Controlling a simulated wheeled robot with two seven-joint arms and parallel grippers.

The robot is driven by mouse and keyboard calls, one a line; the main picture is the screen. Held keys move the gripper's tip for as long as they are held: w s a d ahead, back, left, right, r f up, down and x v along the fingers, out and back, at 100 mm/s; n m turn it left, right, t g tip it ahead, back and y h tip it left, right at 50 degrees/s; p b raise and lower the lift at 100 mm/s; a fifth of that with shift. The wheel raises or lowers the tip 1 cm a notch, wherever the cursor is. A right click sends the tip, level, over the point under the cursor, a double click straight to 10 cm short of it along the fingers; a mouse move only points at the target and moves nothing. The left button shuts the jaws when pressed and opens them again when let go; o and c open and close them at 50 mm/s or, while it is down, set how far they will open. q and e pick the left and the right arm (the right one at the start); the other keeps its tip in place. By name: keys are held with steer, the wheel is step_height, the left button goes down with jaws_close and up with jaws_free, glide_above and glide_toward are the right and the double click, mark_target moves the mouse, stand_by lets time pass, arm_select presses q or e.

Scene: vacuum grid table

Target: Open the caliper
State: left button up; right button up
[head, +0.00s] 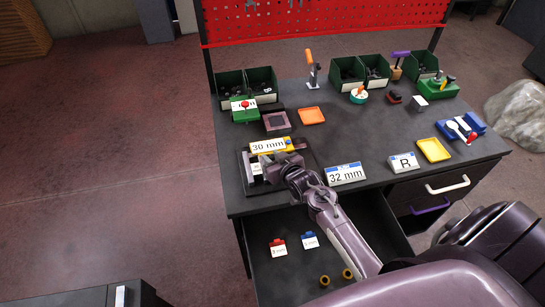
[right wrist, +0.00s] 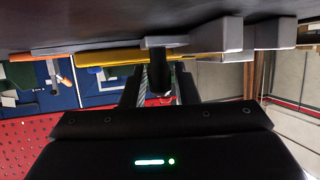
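At the table's front left lies a dark flat base with a pale piece (head: 256,168) on it, partly hidden by my right gripper. This looks like the caliper, but its jaws cannot be made out. A yellow block labelled "30 mm" (head: 268,146) is just behind it. My right gripper (head: 272,163) is low over this spot. In the right wrist view its two dark fingers (right wrist: 159,88) stand apart on either side of a small dark part (right wrist: 156,73), with slim gaps visible. A yellow bar (right wrist: 108,57) shows just beyond. My left gripper is not in view.
A "32 mm" block (head: 345,174) and an "R" block (head: 403,162) stand along the front edge. An open drawer (head: 293,282) is below my right arm.

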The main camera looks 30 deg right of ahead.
jaws_close()
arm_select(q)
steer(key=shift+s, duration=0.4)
arm_select(e)
steer(key=shift+s+d, duration=0.2)
steer(key=shift+d, duration=0.65)
steer(key=shift+s+d, duration=0.15)
steer(key=shift+d, duration=0.65)
jaws_free()
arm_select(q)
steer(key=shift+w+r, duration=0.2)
arm_select(e)
steer(key=o, duration=0.4)
steer(key=shift+s+d, duration=0.1)
steer(key=shift+s+r, duration=0.15)
steer(key=shift+s, duration=0.45)
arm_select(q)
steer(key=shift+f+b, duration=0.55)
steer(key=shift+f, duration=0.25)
arm_select(e)
steer(key=v, duration=0.6)
steer(key=shift+s+r, duration=0.2)
steer(key=shift+r, duration=0.05)
